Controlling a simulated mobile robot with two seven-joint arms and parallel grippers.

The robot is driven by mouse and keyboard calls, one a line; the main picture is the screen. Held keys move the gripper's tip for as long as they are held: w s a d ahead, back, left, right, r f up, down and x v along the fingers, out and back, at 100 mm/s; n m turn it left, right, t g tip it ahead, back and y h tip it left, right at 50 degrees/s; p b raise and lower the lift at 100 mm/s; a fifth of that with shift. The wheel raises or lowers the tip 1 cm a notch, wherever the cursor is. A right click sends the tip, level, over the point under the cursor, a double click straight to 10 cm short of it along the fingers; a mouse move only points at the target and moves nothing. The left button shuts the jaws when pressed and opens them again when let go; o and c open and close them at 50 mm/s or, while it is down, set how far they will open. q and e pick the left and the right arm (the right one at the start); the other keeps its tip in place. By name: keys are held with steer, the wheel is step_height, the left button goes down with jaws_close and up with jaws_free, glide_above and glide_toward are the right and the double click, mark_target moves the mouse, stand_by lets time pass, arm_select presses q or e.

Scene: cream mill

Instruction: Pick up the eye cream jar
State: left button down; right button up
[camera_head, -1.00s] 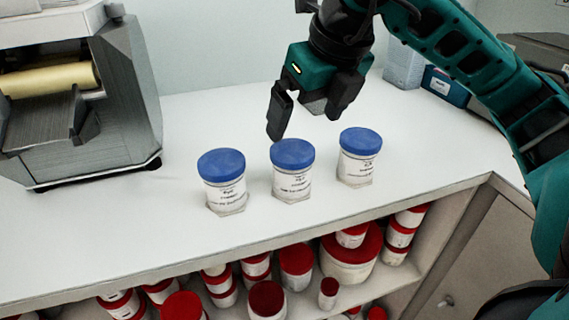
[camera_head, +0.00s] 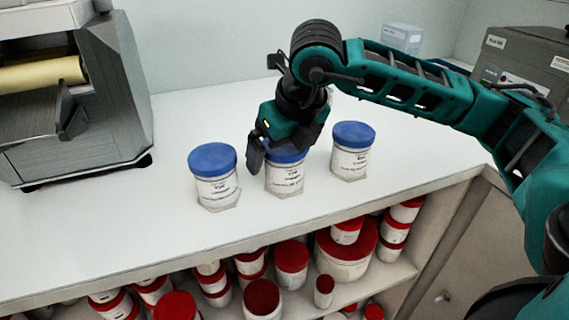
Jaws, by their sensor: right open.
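Three white jars with blue lids stand upright in a row on the white counter: a left jar (camera_head: 217,190), a middle jar (camera_head: 285,180) and a right jar (camera_head: 349,162). Their label print is too small to read, so I cannot tell which is the eye cream. My right gripper (camera_head: 274,158) is open and low at the middle jar, one finger at the left of its lid. The gripper covers part of that blue lid. I cannot tell whether the fingers touch the jar. My left gripper is not in view.
A grey mill machine (camera_head: 95,110) with a cream roller stands at the left. A shelf below the counter holds several red-lidded jars (camera_head: 291,262). A pale box (camera_head: 401,38) and grey equipment (camera_head: 525,60) are at the back right. The counter (camera_head: 200,115) behind the jars is clear.

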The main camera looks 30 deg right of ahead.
steer(key=c, duration=0.8)
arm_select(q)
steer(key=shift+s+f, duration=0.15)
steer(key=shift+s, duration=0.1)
arm_select(e)
steer(key=shift+c, duration=1)
steer(key=shift+r, duration=0.1)
